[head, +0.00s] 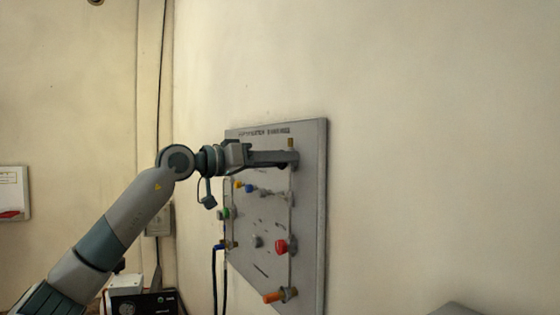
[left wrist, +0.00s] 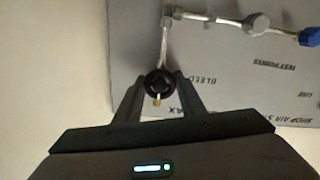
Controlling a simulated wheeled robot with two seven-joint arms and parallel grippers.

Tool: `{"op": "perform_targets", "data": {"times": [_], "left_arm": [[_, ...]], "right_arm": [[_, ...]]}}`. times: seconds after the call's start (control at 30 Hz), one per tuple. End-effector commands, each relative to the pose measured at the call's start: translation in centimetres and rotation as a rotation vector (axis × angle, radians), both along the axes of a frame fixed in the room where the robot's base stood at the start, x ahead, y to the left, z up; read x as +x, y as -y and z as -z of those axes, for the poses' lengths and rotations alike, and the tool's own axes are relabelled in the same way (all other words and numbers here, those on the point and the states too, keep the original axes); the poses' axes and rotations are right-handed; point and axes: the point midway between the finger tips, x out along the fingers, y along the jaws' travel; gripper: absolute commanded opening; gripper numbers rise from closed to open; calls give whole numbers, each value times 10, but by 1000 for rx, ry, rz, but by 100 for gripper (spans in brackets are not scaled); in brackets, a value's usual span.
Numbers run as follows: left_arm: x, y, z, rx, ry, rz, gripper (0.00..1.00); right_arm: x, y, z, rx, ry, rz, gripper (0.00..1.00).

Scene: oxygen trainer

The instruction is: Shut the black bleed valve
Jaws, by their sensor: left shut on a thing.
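The black bleed valve (left wrist: 160,82) is a round dark knob with a small brass stub, on a metal pipe beside the panel's BLEED lettering. My left gripper (head: 293,159) reaches across the upper part of the grey panel (head: 313,215). In the left wrist view, its two fingers stand on either side of the black knob and are shut on it. In the head view the fingers hide the knob, and only a brass piece (head: 291,142) shows just above them. My right gripper is in neither view.
Below my gripper the panel carries a red knob (head: 281,247), a green knob (head: 224,213), a blue knob (head: 249,188) and an orange handle (head: 273,296). Dark hoses hang at its left edge. The wall to the right is bare.

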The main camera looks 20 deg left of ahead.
Motion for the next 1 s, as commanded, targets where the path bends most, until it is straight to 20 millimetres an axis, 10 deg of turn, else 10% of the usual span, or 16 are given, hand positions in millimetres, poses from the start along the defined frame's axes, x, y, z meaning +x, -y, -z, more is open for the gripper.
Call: {"op": "perform_targets", "data": {"times": [0.43,0.47,0.53,1.0], "left_arm": [[1,1,4,16,4,2,14],[1,1,4,16,3,1,41],[0,1,4,14,4,2,55],[-4,-4,2,11,7,0,55]], "right_arm": [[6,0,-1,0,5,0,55],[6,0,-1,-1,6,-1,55],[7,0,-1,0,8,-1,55],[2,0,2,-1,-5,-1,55]]}}
